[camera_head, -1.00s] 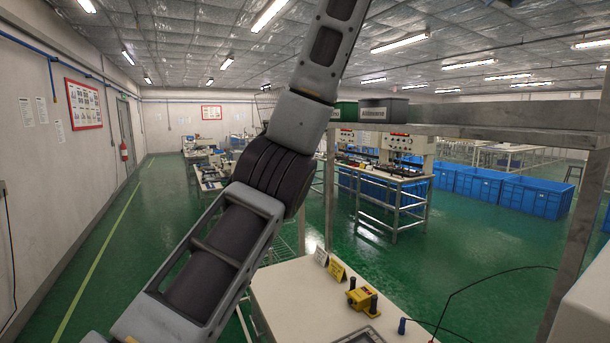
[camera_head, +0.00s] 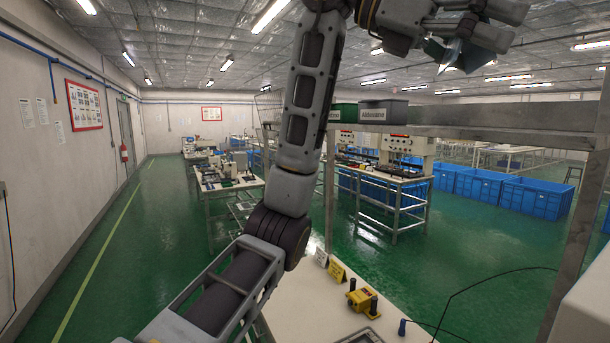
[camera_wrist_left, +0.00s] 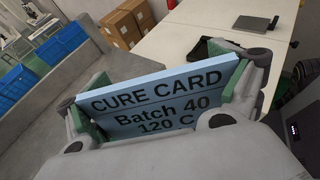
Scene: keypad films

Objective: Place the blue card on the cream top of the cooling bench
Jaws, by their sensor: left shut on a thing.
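My left gripper (camera_head: 468,38) is raised at the top right of the head view, above the shelf. It is shut on the blue card (camera_head: 450,56), which shows edge-on and small there. In the left wrist view the card (camera_wrist_left: 160,98) is light blue, tilted, and reads "CURE CARD Batch 40 120 C"; green-padded fingers grip its two side edges. A cream bench top (camera_head: 300,300) lies low in the head view, well below the gripper and apart from the card. I cannot tell for certain whether it is the cooling bench. My right gripper is not in view.
A grey shelf (camera_head: 480,118) with bins spans the space above the bench. A yellow device (camera_head: 361,299), a yellow sign (camera_head: 337,272) and a white sign (camera_head: 321,257) stand on the bench. Cardboard boxes (camera_wrist_left: 120,29) and blue crates (camera_wrist_left: 61,44) show in the wrist view.

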